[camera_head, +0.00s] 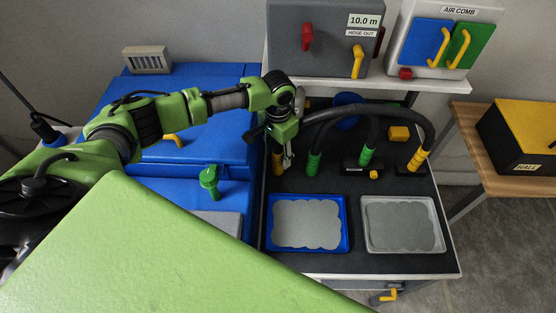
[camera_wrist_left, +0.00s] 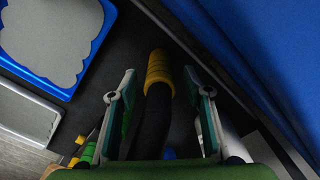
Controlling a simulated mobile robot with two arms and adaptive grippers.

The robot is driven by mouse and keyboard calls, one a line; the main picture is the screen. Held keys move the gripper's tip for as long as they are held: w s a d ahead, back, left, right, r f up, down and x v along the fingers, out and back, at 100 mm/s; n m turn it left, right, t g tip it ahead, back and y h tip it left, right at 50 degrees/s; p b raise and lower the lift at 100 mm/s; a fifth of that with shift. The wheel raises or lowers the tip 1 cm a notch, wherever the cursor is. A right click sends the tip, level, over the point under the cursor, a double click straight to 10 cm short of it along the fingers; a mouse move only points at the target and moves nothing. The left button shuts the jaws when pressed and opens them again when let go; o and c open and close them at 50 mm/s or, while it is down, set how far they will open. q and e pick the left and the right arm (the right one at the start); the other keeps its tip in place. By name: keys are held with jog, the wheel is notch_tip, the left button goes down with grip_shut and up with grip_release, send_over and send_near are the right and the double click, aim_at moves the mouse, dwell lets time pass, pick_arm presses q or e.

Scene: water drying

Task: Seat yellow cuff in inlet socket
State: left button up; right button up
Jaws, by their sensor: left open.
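A yellow ribbed cuff (camera_head: 278,163) on a black hose is at the left end of the dark worktop, beside my left gripper (camera_head: 288,156). In the left wrist view the cuff (camera_wrist_left: 159,70) lies between the two spread fingers, with a gap on each side. The left gripper is open and points down. Another yellow cuff (camera_head: 418,160) on a black hose stands at the right on a low dark base. I cannot tell which fitting is the inlet socket. My right gripper is not in view.
Green cuffs (camera_head: 313,163) and a black labelled block (camera_head: 361,167) stand between the yellow cuffs. A blue tray (camera_head: 268,222) and a grey tray (camera_head: 442,235) lie in front. The blue cabinet (camera_head: 232,150) borders the left side. Black hoses arch over the worktop.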

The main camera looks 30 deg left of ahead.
pick_arm(q)
jog(key=c, duration=1.2)
jog(key=shift+r, duration=0.15)
